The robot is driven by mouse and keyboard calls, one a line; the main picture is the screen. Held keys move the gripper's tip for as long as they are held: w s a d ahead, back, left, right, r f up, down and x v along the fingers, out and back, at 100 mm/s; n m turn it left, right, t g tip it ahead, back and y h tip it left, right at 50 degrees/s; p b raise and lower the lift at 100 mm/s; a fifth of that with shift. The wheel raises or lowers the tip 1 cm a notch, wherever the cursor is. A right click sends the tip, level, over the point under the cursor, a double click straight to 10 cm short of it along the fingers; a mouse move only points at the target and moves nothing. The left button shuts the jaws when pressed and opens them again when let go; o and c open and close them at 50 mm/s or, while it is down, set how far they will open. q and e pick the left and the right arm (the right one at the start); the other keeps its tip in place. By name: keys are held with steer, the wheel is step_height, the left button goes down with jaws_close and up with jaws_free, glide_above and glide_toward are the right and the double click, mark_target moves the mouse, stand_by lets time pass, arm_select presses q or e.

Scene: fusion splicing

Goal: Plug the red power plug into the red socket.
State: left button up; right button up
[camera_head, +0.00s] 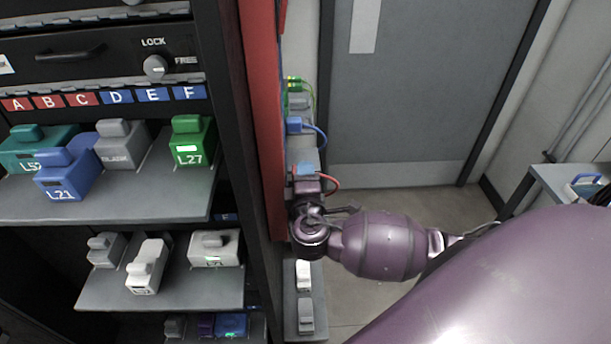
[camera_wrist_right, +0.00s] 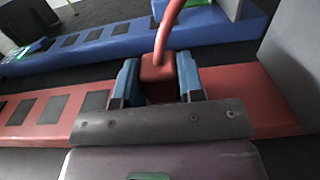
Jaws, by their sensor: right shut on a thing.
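In the right wrist view the red power plug (camera_wrist_right: 157,72) sits between the two blue fingertips of my right gripper (camera_wrist_right: 157,85), which is shut on it. A red cable (camera_wrist_right: 167,28) rises from the plug; the cable also shows in the head view (camera_head: 331,181). A red strip with dark square openings (camera_wrist_right: 48,109) lies behind and beside the fingers; its part at the plug is hidden. I cannot tell whether the plug is seated in a socket. In the head view my right gripper (camera_head: 306,172) is beside the rack's red side panel. My left gripper is not in view.
A blue strip with dark squares (camera_wrist_right: 125,30) runs parallel to the red one. In the head view, a blue plug (camera_head: 294,124) and green cables (camera_head: 305,85) are above my gripper. Shelves of labelled modules (camera_head: 110,205) stand left; a cart (camera_head: 560,180) stands right.

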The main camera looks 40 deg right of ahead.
steer(key=shift+w+a, duration=0.35)
steer(key=shift+a, duration=0.2)
stand_by(0.9)
steer(key=o, duration=0.9)
steer(key=shift+o, duration=0.2)
steer(key=v, duration=1.1)
steer(key=shift+b, duration=0.35)
steer(key=shift+d, duration=0.15)
